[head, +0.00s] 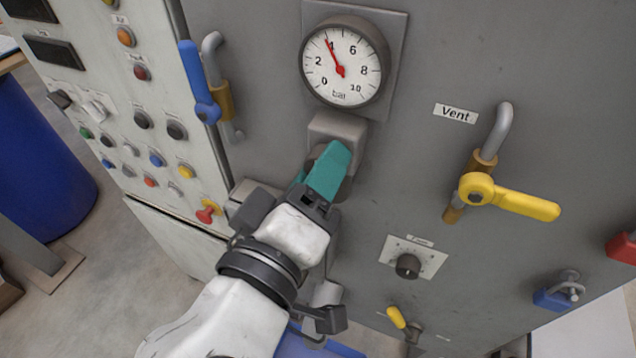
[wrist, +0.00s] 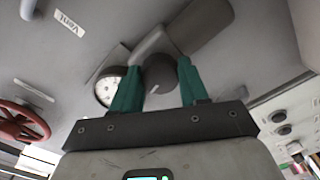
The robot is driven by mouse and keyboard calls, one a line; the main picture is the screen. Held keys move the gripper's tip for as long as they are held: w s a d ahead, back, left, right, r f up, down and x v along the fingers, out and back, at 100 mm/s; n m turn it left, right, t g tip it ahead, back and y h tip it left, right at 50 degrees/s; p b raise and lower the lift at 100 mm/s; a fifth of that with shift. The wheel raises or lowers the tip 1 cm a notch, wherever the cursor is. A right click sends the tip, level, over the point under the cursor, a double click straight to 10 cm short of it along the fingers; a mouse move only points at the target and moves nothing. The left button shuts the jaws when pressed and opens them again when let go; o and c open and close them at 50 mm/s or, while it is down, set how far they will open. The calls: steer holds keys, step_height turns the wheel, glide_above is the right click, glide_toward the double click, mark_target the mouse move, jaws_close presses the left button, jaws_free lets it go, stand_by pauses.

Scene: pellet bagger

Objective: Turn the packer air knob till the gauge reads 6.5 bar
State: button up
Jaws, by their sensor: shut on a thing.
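The round pressure gauge (head: 344,62) has a white face marked 0 to 10 bar, and its red needle points at about 4. It also shows partly in the wrist view (wrist: 106,88), behind a finger. Below it is the grey regulator block (head: 338,127). The dark round air knob (wrist: 160,75) sits between the two teal fingers of my gripper (wrist: 158,70), which is shut on it. In the head view my gripper (head: 330,168) covers most of the knob.
A blue lever valve (head: 200,85) is left of the gauge. A yellow lever (head: 515,202) is at right under the Vent label (head: 456,113). A button panel (head: 130,100) is at left.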

steer(key=shift+f+m+b, duration=0.15)
steer(key=shift+m+b, duration=6.7)
steer(key=shift+m, duration=0.15)
steer(key=o, duration=1.1)
steer(key=shift+c, duration=0.2)
steer(key=v, duration=1)
steer(key=shift+s+a, duration=0.2)
steer(key=shift+s, duration=0.15)
